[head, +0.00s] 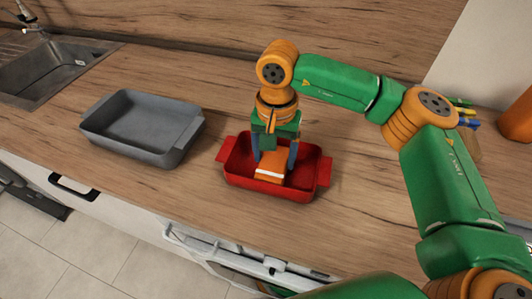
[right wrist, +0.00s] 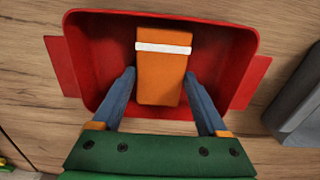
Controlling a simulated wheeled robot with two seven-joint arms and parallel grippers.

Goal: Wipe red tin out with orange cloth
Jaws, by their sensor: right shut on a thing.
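The red tin (head: 308,187) stands upright on the wooden counter, a rectangular dish with a handle at each end. It also fills much of the right wrist view (right wrist: 232,62). The orange cloth (head: 270,174), a folded block with a white stripe, is inside the tin near its front wall; it shows between the fingers in the right wrist view (right wrist: 160,85). My right gripper (head: 275,162) points down into the tin and is shut on the cloth. I cannot tell whether the cloth touches the tin's floor. My left gripper is not in view.
A grey dish (head: 140,140) stands left of the red tin. A sink (head: 50,70) is at the far left. Colored pens (head: 463,112) and an orange container (head: 517,118) are at the right, behind my arm. The counter behind the dishes is clear.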

